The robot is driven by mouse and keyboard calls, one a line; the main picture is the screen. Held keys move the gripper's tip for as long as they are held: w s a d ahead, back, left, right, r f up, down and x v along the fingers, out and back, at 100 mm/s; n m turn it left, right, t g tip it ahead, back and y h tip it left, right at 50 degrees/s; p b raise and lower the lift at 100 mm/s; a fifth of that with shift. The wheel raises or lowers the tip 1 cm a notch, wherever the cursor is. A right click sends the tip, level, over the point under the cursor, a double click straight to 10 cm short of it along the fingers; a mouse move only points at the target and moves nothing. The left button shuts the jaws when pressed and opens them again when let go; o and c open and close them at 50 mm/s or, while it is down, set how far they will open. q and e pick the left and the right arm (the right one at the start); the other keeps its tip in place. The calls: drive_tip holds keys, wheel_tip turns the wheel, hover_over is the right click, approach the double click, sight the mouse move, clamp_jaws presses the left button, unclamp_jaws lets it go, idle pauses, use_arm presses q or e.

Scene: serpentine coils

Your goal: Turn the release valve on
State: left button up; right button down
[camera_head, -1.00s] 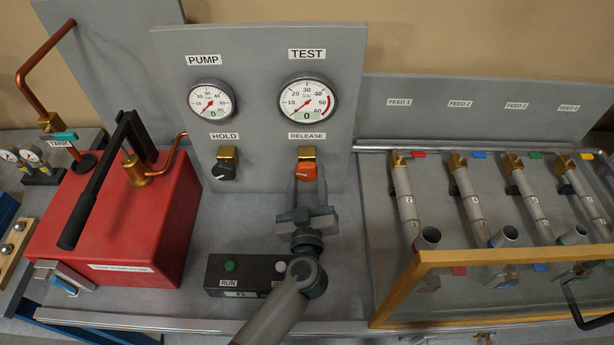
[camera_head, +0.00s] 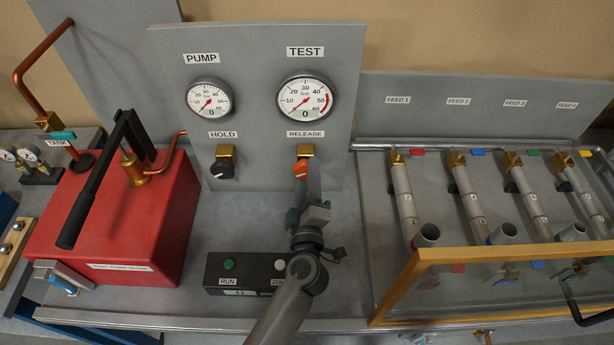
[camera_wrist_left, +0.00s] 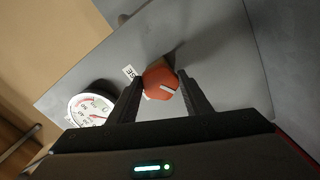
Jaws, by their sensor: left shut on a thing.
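The release valve has an orange knob (camera_head: 301,169) on a brass body (camera_head: 305,151), under the RELEASE label (camera_head: 305,134) on the grey panel. My left gripper (camera_head: 304,180) reaches up to it from below and is rolled. In the left wrist view the orange knob (camera_wrist_left: 160,84) sits between the two fingertips of my left gripper (camera_wrist_left: 159,88), which are shut on it. A white pointer line shows on the knob. The TEST gauge (camera_head: 306,99) above reads 0. My right gripper is not in view.
The HOLD valve's black knob (camera_head: 222,170) is to the left, below the PUMP gauge (camera_head: 209,99). A red tank (camera_head: 130,225) with a black lever stands further left. A button box (camera_head: 250,272) lies below.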

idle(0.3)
use_arm(q)
drive_tip(key=o, duration=1.1)
drive_tip(key=shift+c, duration=0.2)
drive_tip(key=shift+s, duration=0.1)
drive_tip(key=s+b, duration=0.5)
drive_tip(key=s, duration=1.2)
drive_tip(key=shift+s, duration=0.15)
